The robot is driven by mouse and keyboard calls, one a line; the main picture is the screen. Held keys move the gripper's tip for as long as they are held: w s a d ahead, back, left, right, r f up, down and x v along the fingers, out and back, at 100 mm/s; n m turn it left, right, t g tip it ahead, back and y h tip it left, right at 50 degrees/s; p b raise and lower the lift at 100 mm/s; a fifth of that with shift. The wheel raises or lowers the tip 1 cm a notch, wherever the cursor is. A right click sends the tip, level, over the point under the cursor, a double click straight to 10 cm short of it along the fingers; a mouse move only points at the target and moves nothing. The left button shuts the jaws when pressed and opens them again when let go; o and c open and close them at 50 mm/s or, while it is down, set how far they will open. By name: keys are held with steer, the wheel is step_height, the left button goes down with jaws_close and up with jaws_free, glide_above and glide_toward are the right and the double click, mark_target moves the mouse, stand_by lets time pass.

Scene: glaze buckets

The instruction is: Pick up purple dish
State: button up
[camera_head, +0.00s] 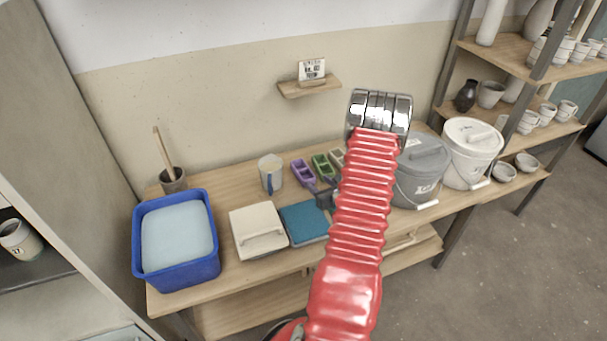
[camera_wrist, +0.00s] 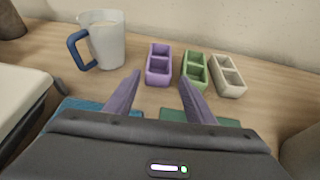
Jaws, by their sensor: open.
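The purple dish (camera_head: 303,172) is a small dish with two compartments, standing on the wooden table (camera_head: 220,197) near the wall. In the wrist view the purple dish (camera_wrist: 159,64) lies ahead of my gripper (camera_wrist: 158,80), roughly in line with the space between the fingers. The left fingertip is close to the dish's near left side in the picture; I cannot tell whether they touch. My gripper is open and empty. In the head view my arm hides part of the gripper (camera_head: 327,200).
A green dish (camera_wrist: 195,71) and a cream dish (camera_wrist: 228,76) stand right of the purple one. A jug with a blue handle (camera_wrist: 104,40) stands to its left. A grey bucket (camera_head: 421,170) and a white bucket (camera_head: 471,153) are at the right. A blue tub (camera_head: 177,279) is at the left.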

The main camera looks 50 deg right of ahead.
steer(key=shift+w, duration=0.1)
glide_toward(303, 171)
steer(key=shift+x, duration=2.25)
steer(key=shift+f, duration=0.15)
steer(key=shift+x, duration=2.55)
steer(key=shift+d, duration=0.1)
steer(key=shift+c, duration=0.5)
steer(key=c, duration=0.8)
step_height(303, 171, up, 10)
